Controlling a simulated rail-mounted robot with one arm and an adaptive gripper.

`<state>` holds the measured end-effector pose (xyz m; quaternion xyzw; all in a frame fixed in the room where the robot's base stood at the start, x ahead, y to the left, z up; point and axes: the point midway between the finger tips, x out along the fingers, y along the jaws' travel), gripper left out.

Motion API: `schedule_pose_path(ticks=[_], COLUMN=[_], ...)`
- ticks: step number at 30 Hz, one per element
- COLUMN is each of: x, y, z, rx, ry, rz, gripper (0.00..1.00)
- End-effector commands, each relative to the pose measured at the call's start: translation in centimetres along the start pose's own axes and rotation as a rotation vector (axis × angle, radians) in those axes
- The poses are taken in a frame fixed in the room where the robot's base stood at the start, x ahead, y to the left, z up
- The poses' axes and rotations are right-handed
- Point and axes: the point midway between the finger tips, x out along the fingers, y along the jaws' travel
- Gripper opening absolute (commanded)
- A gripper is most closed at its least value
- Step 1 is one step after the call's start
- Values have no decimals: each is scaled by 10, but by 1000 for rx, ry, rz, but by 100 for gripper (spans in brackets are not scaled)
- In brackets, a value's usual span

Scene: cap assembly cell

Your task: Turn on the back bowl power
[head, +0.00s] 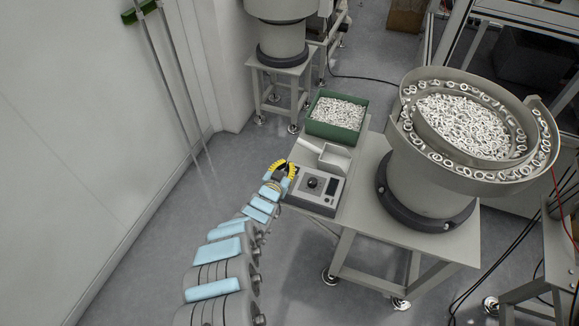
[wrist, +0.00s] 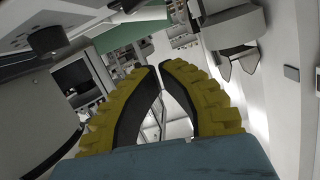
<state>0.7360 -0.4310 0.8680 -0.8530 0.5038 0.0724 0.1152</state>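A grey control box (head: 315,191) with a round dark knob (head: 313,183) and a small dark display (head: 331,187) sits at the left end of a grey table. A large bowl feeder (head: 429,187) full of white rings stands on the same table, to the right of the box. Another feeder (head: 283,40) stands farther back, its top cut off by the picture edge. My gripper (head: 285,164), with yellow ridged fingers, is at the box's upper left and seems not to hold anything. In the wrist view its fingertips (wrist: 160,67) curve together with only a narrow gap, holding nothing.
A green bin (head: 336,130) of white parts and an empty light scoop tray (head: 327,154) stand just behind the control box. A white wall (head: 80,130) runs along the left. Cables hang at the right.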

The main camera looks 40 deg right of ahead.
Motion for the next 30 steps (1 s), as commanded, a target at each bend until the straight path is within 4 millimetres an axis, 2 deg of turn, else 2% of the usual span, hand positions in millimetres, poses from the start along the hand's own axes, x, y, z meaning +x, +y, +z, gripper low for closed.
schedule_pose_path(ticks=[6, 15, 22, 30], x=[26, 51, 56, 57], y=[2, 2, 1, 1], z=[3, 6, 32, 40], rx=[0, -1, -1, -2], ry=[3, -1, -1, -1], rz=[1, 1, 0, 1], gripper=[0, 0, 0, 0])
